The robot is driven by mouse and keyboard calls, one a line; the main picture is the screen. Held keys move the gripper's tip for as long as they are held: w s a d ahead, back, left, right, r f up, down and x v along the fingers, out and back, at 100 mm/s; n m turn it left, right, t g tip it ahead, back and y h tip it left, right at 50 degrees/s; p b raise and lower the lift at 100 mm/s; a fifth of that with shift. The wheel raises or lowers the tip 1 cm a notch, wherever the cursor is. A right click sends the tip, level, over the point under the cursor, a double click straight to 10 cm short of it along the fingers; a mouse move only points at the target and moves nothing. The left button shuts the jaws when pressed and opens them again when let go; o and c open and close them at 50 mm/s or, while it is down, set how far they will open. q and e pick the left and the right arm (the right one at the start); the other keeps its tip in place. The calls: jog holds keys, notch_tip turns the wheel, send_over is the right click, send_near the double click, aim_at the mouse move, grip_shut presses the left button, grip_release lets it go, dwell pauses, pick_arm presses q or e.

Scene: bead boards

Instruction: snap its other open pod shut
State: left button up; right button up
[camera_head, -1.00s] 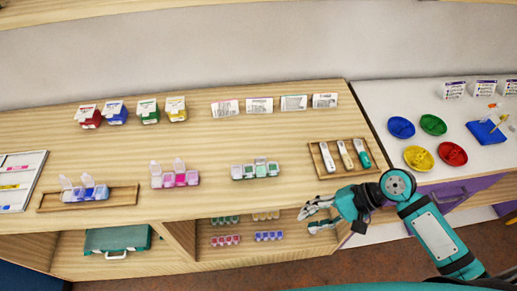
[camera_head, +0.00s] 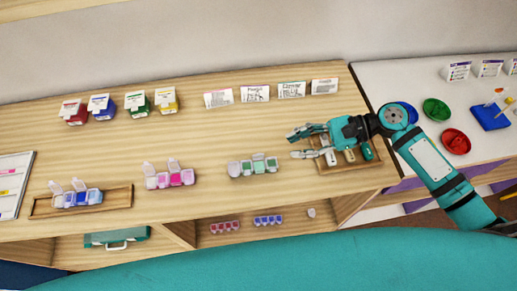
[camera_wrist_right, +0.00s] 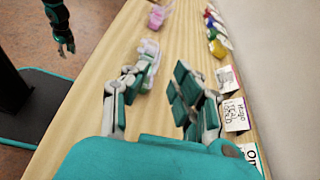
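A green-and-white pod case (camera_head: 252,167) stands on the wooden worktop; one or two of its lids seem raised, too small to be sure. A pink pod case (camera_head: 170,178) has two lids standing up. A blue pod case (camera_head: 82,198) on a wooden tray (camera_head: 120,205) also has two lids up. My right gripper (camera_head: 296,144) is open and empty, right of the green case and apart from it. In the right wrist view, the green case (camera_wrist_right: 148,58) shows ahead of the open fingers. What looks like my left gripper (camera_wrist_right: 65,44) hangs over the floor there.
A tray of tools (camera_head: 349,164) lies under my right forearm. White cards (camera_head: 255,93) and coloured boxes (camera_head: 102,108) line the back. Small cases (camera_head: 268,220) sit on the lower shelf. The worktop between boxes and cases is clear.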

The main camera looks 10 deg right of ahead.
aim_at(259, 154)
jog(key=p+x, duration=0.2)
jog(key=x, duration=0.7)
jog(key=shift+w+a+f, duration=0.1)
jog(key=shift+a+f, duration=0.05)
jog(key=shift+a, duration=0.15)
jog(key=shift+a+f, duration=0.25)
jog(key=shift+a, duration=0.15)
pick_arm(q)
jog(key=shift+w+d+r, duration=0.15)
jog(key=shift+w+r, duration=0.25)
jog(key=shift+r, duration=0.25)
jog(key=shift+w+d+r, duration=0.15)
jog(key=shift+w+r, duration=0.2)
jog(key=shift+r, duration=0.25)
